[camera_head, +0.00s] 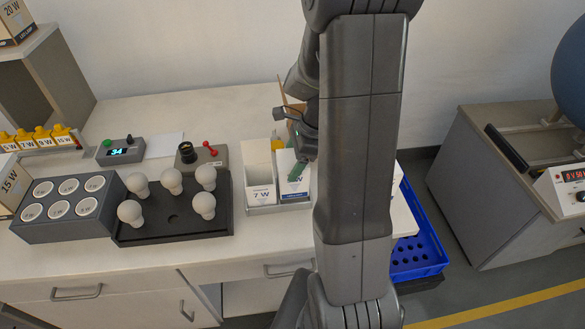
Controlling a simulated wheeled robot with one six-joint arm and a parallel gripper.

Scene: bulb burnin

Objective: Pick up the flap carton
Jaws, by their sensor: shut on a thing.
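A white flap carton (291,186) with a blue band and a "W" label stands in a light tray (262,210) at the middle of the bench. Brown flap-like pieces (285,96) show above and behind my gripper, partly hidden by it. My gripper (298,168) is at this carton, with a green fingertip against its front face, and is shut on it. My arm hides the carton's right side and part of its top. I cannot tell whether the carton is clear of the tray.
An open white "7 W" carton (260,172) stands close on the left. A blue crate (422,262) is low on the right.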

